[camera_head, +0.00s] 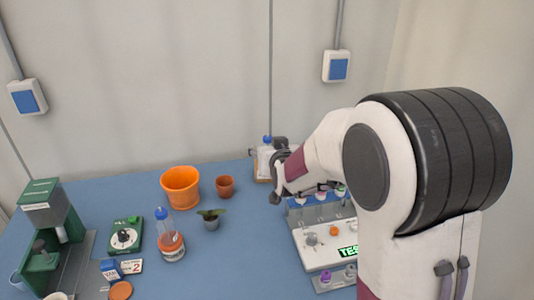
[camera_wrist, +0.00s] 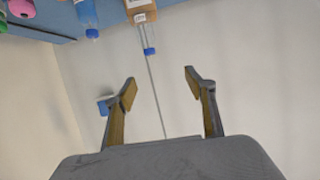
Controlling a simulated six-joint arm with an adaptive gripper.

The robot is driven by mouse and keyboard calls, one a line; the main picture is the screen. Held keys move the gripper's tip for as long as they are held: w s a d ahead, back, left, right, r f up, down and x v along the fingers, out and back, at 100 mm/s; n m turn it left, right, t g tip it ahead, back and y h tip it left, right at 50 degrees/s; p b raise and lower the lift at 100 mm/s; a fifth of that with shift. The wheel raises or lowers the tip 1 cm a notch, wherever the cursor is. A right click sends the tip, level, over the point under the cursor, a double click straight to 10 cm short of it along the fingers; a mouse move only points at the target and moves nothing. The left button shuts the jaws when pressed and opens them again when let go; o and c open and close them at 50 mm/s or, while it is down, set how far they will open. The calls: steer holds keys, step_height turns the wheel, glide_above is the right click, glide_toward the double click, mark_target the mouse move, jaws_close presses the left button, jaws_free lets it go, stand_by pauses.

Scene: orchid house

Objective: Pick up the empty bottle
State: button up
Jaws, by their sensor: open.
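In the wrist view, a clear bluish bottle (camera_wrist: 86,14) with a blue cap shows at the top edge, with no coloured contents visible. Beside it is a bottle (camera_wrist: 142,22) with a brown lower part, a clear neck and a blue cap. In the head view, a blue-capped bottle (camera_head: 264,160) stands at the back of the table, partly beside my gripper (camera_head: 277,168). Another blue-capped bottle (camera_head: 170,238) with orange contents stands front left. My gripper also shows in the wrist view (camera_wrist: 161,86), open and empty, its fingers apart from the bottles.
A rack device (camera_head: 315,245) with tubes and a lit display is below my gripper, partly hidden by my arm. An orange pot (camera_head: 180,187), a small brown pot (camera_head: 225,187) and a potted plant (camera_head: 211,218) stand mid-table. A green microscope-like device (camera_head: 50,225) is far left.

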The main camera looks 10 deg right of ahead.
steer(key=w+d+f+t+h, duration=0.2)
steer(key=w+f+t, duration=0.2)
steer(key=w+f, duration=0.5)
steer(key=shift+w+d+f+m, duration=0.25)
steer(key=shift+f+m, duration=0.15)
steer(key=shift+f, duration=1.2)
steer(key=shift+w, duration=0.1)
steer(key=shift+w+d, duration=0.2)
steer(key=shift+w, duration=1)
steer(key=shift+w+d+f, duration=0.1)
steer(key=shift+w+d, duration=0.05)
steer(key=shift+w, duration=1.15)
steer(key=shift+w+d+f, duration=0.1)
steer(key=shift+w+d, duration=0.05)
steer(key=shift+w, duration=1.15)
steer(key=c, duration=1.1)
